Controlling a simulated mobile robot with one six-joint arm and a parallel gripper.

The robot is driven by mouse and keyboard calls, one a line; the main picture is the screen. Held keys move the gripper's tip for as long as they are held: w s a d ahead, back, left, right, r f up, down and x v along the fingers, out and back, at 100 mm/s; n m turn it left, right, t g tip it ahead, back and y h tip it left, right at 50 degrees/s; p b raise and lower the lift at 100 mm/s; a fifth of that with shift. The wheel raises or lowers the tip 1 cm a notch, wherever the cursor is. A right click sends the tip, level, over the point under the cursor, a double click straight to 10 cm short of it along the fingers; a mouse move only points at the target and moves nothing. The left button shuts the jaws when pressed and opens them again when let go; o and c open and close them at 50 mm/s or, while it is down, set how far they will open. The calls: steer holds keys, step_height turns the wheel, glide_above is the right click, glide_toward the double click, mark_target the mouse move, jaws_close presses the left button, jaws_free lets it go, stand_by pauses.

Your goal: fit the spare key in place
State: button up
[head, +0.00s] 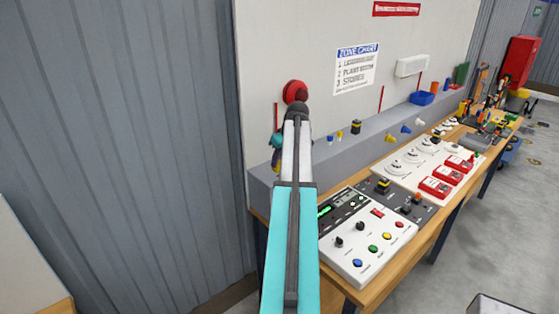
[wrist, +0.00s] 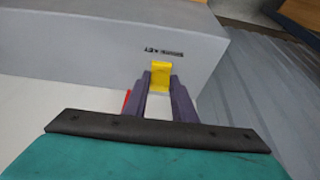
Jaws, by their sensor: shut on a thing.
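My gripper (wrist: 161,82) is shut on a small yellow piece, taken as the spare key (wrist: 161,74), which stands between the fingertips in the wrist view. The key is in front of the grey ledge (wrist: 95,50). A small dark label (wrist: 164,51), upside down in this view and hard to read, is on the ledge just beyond the key. I cannot tell whether the key touches the ledge, and no slot or hook for it is clearly visible. In the head view my arm hides most of the gripper and the key.
A red bell (head: 295,92) is on the white wall panel by my arm. The ledge holds small blue and yellow pieces and a blue bin (head: 421,98). A control panel (head: 366,237) with knobs and buttons sits on the wooden bench. Corrugated grey wall (head: 130,120) is left.

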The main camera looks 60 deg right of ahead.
steer(key=shift+f, duration=0.1)
steer(key=o, duration=1.4)
step_height(320, 180, up, 7)
steer(key=p, duration=0.1)
steer(key=shift+p, duration=0.4)
stand_by(0.7)
stand_by(0.6)
